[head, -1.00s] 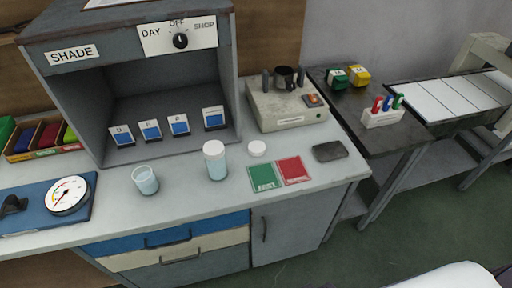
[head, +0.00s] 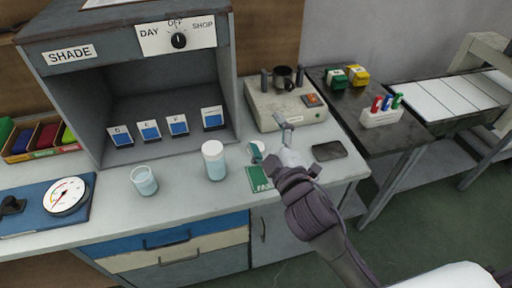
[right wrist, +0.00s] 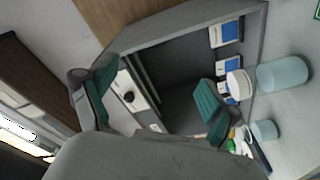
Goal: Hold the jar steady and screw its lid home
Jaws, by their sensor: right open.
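A pale blue jar (head: 216,168) stands upright on the grey counter. A white lid (head: 212,147) caps its top; I cannot tell how tightly it sits. The right wrist view shows the jar (right wrist: 284,73) and its white top (right wrist: 239,85) sideways. My right gripper (head: 270,137) is open and empty, right of the jar and apart from it. In the right wrist view both fingers are spread (right wrist: 155,98). My left gripper is not in view.
A cup of blue liquid (head: 144,181) stands left of the jar. Behind is the shade box (head: 68,105) with several sample cards. A green card (head: 258,180), a dark pad (head: 329,150) and a grey device (head: 262,107) are near my right gripper. A dial gauge (head: 66,196) lies left.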

